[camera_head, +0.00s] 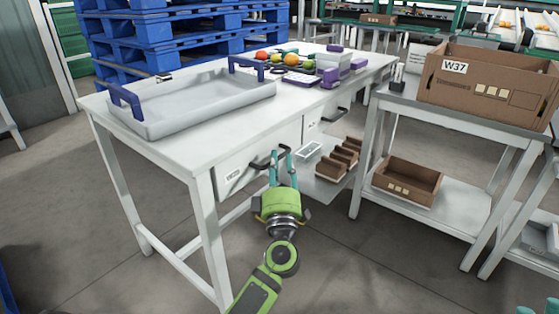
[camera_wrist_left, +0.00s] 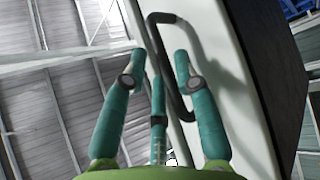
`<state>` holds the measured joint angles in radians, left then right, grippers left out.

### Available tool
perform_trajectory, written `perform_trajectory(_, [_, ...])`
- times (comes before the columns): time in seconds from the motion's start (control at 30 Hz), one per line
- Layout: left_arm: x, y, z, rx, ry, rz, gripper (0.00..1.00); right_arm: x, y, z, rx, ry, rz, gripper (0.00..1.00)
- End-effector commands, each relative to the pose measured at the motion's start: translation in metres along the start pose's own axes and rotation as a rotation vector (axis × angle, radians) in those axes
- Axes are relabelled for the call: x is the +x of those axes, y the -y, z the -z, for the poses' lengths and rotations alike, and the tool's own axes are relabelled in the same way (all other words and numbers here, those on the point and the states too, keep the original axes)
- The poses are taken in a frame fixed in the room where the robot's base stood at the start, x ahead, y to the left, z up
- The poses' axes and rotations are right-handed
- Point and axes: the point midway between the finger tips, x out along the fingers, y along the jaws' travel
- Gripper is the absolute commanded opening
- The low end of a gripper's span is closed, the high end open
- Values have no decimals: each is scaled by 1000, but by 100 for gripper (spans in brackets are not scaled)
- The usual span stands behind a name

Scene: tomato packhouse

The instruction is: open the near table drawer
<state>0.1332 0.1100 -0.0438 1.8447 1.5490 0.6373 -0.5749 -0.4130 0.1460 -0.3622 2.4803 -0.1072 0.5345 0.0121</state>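The near table drawer (camera_head: 232,178) is a white front with a small label under the white worktable's top (camera_head: 200,143); it looks shut. Its dark bar handle (camera_head: 262,162) is partly hidden by my left gripper (camera_head: 281,152). Two teal tips of my right gripper (camera_head: 538,308) show apart at the bottom right edge; the rest is out of frame.
A second drawer with a handle (camera_head: 336,115) is farther along. A grey tray (camera_head: 205,108) and tomatoes (camera_head: 291,59) are on the table. Brown boxes (camera_head: 338,160) sit low beneath it. A side table with a W37 carton (camera_head: 480,85) stands right. The floor in front is clear.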

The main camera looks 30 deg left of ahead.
Motion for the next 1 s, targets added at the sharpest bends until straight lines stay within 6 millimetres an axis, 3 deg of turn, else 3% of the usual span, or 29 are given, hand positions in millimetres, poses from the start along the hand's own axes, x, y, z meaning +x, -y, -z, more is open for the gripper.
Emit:
perform_trajectory(0.2, [21, 0, 0, 1, 0, -1, 30, -3, -2, 2, -1, -30, -6, 40])
perform_trajectory(0.47, [23, 1, 0, 1, 2, 0, 30, -3, -3, 3, -1, -35, -7, 40])
perform_trajectory(0.5, [23, 0, 0, 1, 2, 0, 26, -3, -3, 3, -2, -35, -7, 40])
perform_trajectory(0.57, [23, 0, 0, 1, 1, 0, 2, -3, -3, 3, -2, -35, -7, 40])
perform_trajectory(1.0, [23, 0, 0, 3, 2, 2, 0, 3, -2, 2, -3, -13, -4, 40])
